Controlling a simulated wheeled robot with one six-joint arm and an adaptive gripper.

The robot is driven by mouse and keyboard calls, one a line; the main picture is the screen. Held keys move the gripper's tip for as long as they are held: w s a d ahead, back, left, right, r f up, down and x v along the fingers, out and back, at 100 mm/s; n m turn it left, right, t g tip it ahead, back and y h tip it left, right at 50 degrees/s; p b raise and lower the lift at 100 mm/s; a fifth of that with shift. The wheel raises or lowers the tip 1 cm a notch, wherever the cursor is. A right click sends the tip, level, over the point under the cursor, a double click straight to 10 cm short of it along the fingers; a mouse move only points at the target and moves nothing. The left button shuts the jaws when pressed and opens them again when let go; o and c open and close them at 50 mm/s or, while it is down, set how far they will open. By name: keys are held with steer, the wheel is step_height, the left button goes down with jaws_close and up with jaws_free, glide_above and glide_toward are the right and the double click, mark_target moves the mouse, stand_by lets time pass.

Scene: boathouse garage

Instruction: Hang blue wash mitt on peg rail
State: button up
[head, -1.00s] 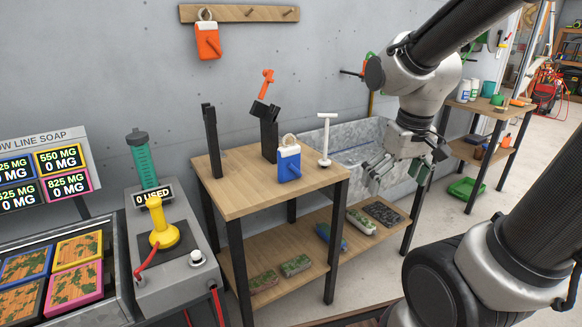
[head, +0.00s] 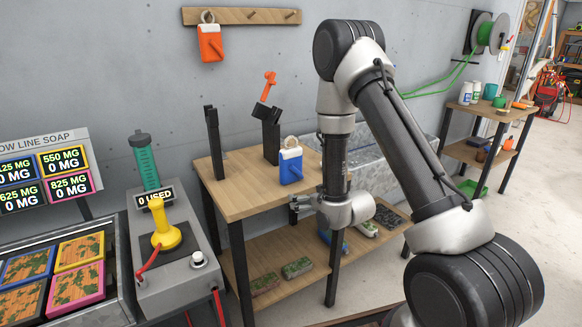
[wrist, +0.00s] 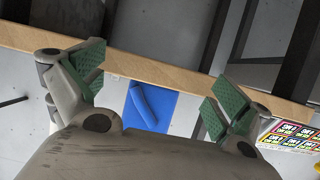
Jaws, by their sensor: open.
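The blue wash mitt (head: 290,167), with a white top band and a tan ring loop, stands on the wooden table (head: 232,207) near its right front edge. In the wrist view the mitt (wrist: 150,108) shows as a blue panel between the spread green finger pads. My gripper (head: 299,206) is open and empty at the table's front right, lower in the picture than the mitt and apart from it. The wooden peg rail (head: 260,16) is on the wall behind. Its left peg carries an orange mitt (head: 210,42); the middle and right pegs are bare.
Black holders stand on the table, one with an orange-handled tool (head: 266,85). A grey console with a yellow lever (head: 163,225) stands to the left. Sponges (head: 297,267) lie on the lower shelf. A metal trough (head: 400,162) is behind my arm.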

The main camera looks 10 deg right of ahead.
mark_target(293, 166)
steer(key=w+r+t, duration=0.1)
steer(key=r, duration=0.1)
steer(key=a+r+t+y, duration=0.1)
steer(key=r+t, duration=0.1)
steer(key=r, duration=0.1)
steer(key=w+r+t, duration=0.1)
steer(key=r, duration=0.2)
steer(key=shift+w+a+y, duration=0.15)
steer(key=shift+w+y, duration=0.15)
steer(key=x, duration=0.6)
steer(key=shift+w+a+r, duration=0.1)
steer(key=shift+w+a, duration=0.1)
steer(key=shift+w, duration=0.15)
steer(key=c, duration=1)
